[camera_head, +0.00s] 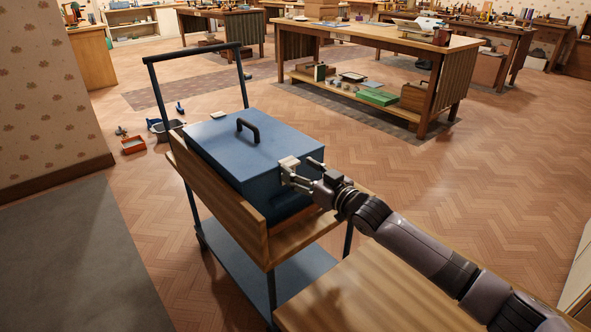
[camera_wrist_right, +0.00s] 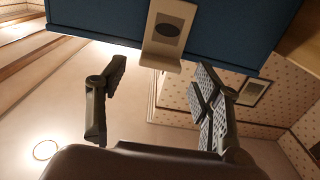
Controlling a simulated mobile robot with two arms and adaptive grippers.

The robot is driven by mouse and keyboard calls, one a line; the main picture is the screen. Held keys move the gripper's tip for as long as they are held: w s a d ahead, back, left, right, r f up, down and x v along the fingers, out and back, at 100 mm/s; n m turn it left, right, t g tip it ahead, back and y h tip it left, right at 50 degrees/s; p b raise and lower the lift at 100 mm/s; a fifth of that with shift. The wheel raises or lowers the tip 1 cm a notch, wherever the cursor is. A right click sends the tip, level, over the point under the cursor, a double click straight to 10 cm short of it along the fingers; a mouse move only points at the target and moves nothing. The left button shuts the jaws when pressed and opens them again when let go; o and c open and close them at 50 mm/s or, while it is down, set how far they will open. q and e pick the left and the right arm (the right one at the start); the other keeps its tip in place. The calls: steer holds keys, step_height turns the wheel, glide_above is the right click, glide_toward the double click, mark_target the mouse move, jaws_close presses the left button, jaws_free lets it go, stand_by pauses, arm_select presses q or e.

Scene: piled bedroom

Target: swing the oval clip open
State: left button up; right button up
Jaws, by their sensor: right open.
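The oval clip (camera_wrist_right: 167,32) is a pale plate with a dark oval on it, on the side of a blue box. In the wrist view its bent lip points down toward my fingers. In the head view the pale clip (camera_head: 288,163) is on the front right side of the blue box (camera_head: 222,143). My right gripper (camera_head: 303,176) is right at the clip. Its two fingers are spread and empty in the wrist view (camera_wrist_right: 160,80), with the clip's lip in line with the gap. I cannot tell if they touch it. My left gripper is not seen.
The box has a dark handle (camera_head: 248,130) on its lid and sits on a cart with a wooden side panel (camera_head: 215,205) and blue lower shelf (camera_head: 275,275). A wooden surface (camera_head: 360,295) is under my right arm. A workbench (camera_head: 375,42) stands behind; floor at right is clear.

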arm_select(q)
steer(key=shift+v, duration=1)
arm_select(e)
steer(key=shift+x, duration=1.15)
steer(key=shift+c, duration=0.2)
jaws_close()
